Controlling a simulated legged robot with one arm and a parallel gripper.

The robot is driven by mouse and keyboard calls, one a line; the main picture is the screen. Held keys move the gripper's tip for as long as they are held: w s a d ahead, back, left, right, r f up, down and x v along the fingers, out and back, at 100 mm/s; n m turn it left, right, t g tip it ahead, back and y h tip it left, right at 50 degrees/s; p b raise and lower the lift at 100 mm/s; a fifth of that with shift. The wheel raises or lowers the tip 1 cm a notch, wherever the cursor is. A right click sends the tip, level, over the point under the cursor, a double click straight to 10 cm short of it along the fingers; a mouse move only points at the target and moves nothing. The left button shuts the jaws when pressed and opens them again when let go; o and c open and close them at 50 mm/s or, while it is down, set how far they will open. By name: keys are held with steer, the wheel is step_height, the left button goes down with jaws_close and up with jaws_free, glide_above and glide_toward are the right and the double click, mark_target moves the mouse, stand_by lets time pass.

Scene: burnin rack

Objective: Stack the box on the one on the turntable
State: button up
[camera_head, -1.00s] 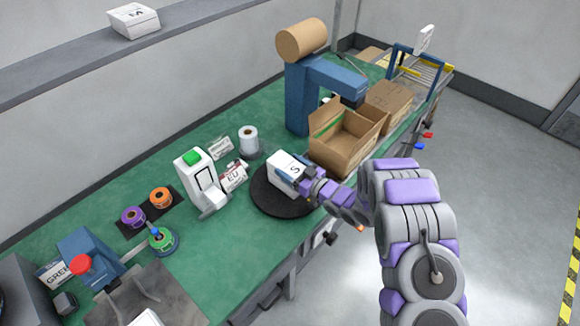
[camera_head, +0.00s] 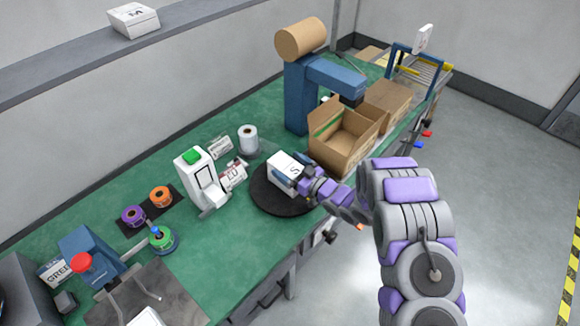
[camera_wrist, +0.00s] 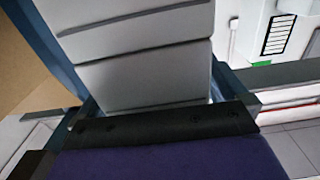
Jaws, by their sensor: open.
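A white box marked S (camera_head: 284,166) is on the round black turntable (camera_head: 262,201). My gripper (camera_head: 292,180) is at its right side, low over the turntable, with its jaws open around the box. In the wrist view, pale box faces (camera_wrist: 145,75) fill the space between the blue fingers, with dark seams across them. I cannot tell whether this is one box or two stacked, because my gripper hides the lower part. Another white box, marked M (camera_head: 134,20), sits on the grey wall ledge.
An open cardboard carton (camera_head: 345,138) stands right of the turntable, before a blue post (camera_head: 297,95) with an arm. A white label printer (camera_head: 200,182) stands left. A white box (camera_head: 146,318) shows at the bottom edge. Green bench (camera_head: 225,235) is clear in front.

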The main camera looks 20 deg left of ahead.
steer(key=p+v, duration=0.2)
steer(key=v, duration=0.9)
steer(key=shift+d+r, duration=0.25)
steer(key=shift+d, duration=0.15)
